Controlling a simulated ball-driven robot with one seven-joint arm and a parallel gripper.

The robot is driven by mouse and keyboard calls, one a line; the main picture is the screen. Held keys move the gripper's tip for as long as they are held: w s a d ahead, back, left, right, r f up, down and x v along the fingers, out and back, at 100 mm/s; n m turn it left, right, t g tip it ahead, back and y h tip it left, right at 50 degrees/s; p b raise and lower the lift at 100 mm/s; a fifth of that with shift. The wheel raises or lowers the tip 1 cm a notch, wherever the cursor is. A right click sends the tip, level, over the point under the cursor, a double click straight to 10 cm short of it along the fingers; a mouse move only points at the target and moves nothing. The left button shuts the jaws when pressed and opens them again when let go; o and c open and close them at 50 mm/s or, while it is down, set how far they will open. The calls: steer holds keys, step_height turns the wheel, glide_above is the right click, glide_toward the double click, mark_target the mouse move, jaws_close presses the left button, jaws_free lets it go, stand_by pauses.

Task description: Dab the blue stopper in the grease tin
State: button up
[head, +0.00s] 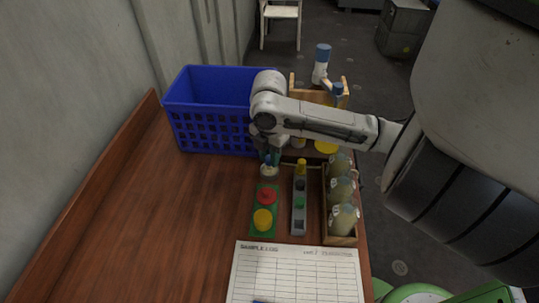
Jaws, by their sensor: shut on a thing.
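My gripper (270,160) points down at the far end of the green strip. It is shut on a small blue thing (267,159), which looks like the blue stopper and is mostly hidden by the fingers. A small pale round thing (269,172) shows right under the fingertips. It may be the grease tin, but it is too small to tell. I cannot tell whether the stopper touches it. A red stopper (267,196) and a yellow stopper (262,219) sit on the green strip (254,204) nearer to me.
A grey rack (299,220) right of the strip holds a yellow piece (301,167) and a green piece (299,203). A wooden tray (342,241) holds bottles. A blue basket (212,135) stands behind left. A log sheet (296,272) lies in front. The table's left is clear.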

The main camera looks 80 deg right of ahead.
steer(key=shift+r+p, duration=2.3)
steer(key=shift+r, duration=0.75)
steer(key=shift+w, duration=0.1)
